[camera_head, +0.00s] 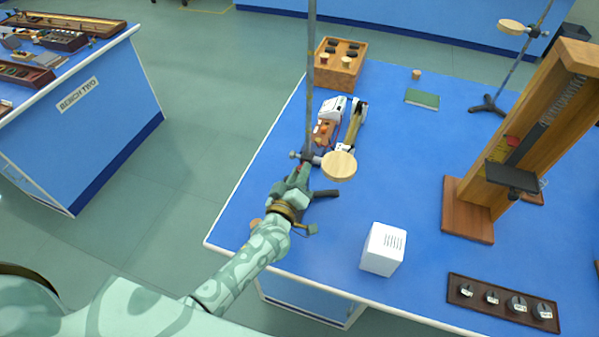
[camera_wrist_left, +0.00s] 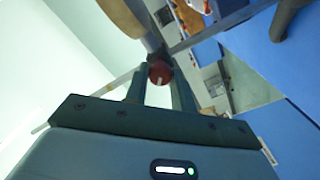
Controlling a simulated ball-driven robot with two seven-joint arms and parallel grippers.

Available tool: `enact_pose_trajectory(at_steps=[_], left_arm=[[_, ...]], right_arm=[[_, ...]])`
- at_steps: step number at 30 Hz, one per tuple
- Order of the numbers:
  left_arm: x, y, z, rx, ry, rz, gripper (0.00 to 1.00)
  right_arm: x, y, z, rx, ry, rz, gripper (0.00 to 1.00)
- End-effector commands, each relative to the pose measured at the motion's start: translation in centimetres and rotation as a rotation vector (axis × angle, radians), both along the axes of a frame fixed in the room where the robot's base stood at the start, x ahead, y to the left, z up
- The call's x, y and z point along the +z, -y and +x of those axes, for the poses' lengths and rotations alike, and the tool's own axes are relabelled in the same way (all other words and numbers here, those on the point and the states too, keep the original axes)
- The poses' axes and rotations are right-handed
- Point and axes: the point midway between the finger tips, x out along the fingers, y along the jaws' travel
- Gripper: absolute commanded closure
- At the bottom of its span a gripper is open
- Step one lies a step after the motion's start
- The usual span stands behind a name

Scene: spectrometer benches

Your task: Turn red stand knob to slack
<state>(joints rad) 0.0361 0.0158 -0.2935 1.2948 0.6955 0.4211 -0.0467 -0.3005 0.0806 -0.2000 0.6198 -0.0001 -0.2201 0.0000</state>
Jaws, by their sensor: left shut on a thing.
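The near stand has a tall grey rod (camera_head: 311,80) and a round wooden disc (camera_head: 339,166) held out on a clamp. Its dark foot (camera_head: 325,193) shows just right of my left gripper. My left gripper (camera_head: 298,174) is at the clamp on the rod, low over the bench's left edge. In the left wrist view the red stand knob (camera_wrist_left: 160,70) with a pale mark sits between the tips of my two fingers. My left gripper is shut on this knob. In the head view the gripper mostly hides the knob. My right gripper is not in view.
Close behind the stand are a white instrument (camera_head: 333,108) and a brass-coloured piece (camera_head: 355,125). A white box (camera_head: 383,249) stands near the front edge. A wooden spring frame (camera_head: 467,210) and a weight tray (camera_head: 503,304) are at the right. The bench's middle is clear.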

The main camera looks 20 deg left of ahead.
Motion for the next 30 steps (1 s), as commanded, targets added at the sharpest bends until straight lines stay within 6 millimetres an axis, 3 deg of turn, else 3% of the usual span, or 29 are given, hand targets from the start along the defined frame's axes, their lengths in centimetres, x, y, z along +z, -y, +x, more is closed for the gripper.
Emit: enact_pose_trajectory(at_steps=[30], left_arm=[[-0.4,-0.1,0.0,0.002,-0.033,-0.952,0.98]], right_arm=[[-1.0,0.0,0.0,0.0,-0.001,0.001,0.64]])
